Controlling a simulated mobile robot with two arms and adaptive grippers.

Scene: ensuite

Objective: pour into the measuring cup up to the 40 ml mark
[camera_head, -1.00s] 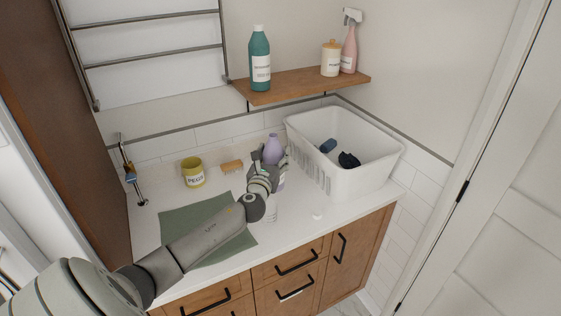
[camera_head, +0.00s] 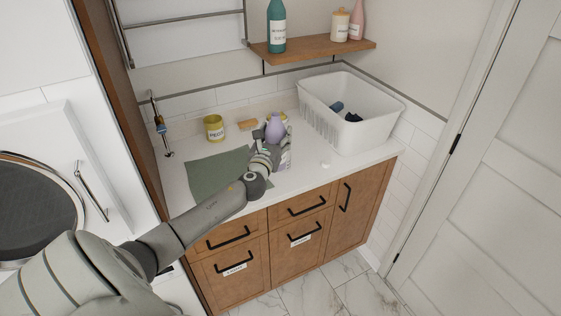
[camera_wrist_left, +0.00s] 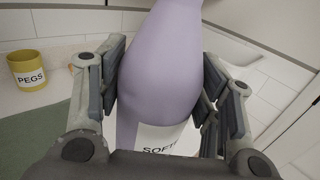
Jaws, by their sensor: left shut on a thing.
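A lavender bottle (camera_head: 276,128) is upright near the middle of the counter. My left gripper (camera_head: 263,146) is shut on it. In the left wrist view the bottle (camera_wrist_left: 163,60) fills the space between the two fingers, with a white label starting "SOF" at its lower part. I cannot tell whether its base touches the counter. I cannot make out the measuring cup for sure; a pale, partly hidden thing (camera_head: 286,158) stands just right of my gripper. My right gripper is not in view.
A yellow PEGS pot (camera_head: 214,128), a wooden brush (camera_head: 247,124) and a green mat (camera_head: 212,176) are left of the bottle. A white basket (camera_head: 350,130) stands right. A small white item (camera_head: 325,163) lies on clear counter. A shelf (camera_head: 310,49) hangs above.

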